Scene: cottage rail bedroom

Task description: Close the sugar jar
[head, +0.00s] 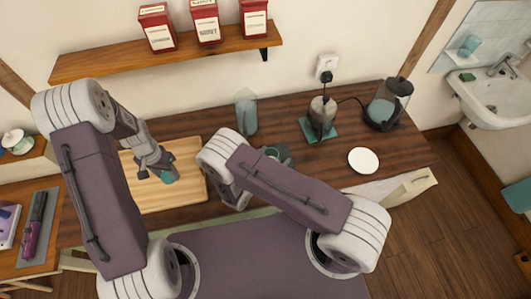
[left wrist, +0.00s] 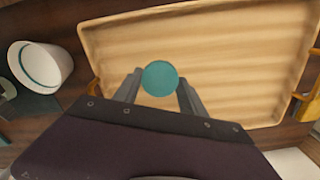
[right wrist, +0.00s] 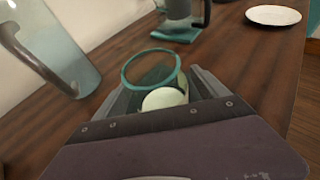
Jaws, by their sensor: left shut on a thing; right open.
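A round teal piece, which looks like the jar's lid (left wrist: 160,78), is between the fingers of my left gripper (left wrist: 158,88). The left gripper is shut on it above the wooden board; the lid also shows in the head view (head: 168,177). The sugar jar (right wrist: 152,68) is open at the top, with a teal rim and see-through wall. A pale rounded thing (right wrist: 164,98) shows at its near side; I cannot tell whether it is inside. My right gripper (right wrist: 155,85) is open with its fingers either side of the jar. In the head view my right arm mostly hides the jar.
The wooden board (head: 190,155) lies left of the jar. A glass pitcher (head: 246,115) stands behind the jar. A grinder-like appliance (head: 322,112), a kettle (head: 385,104) and a white plate (head: 363,160) are to the right. Red packets (head: 206,22) sit on the shelf above.

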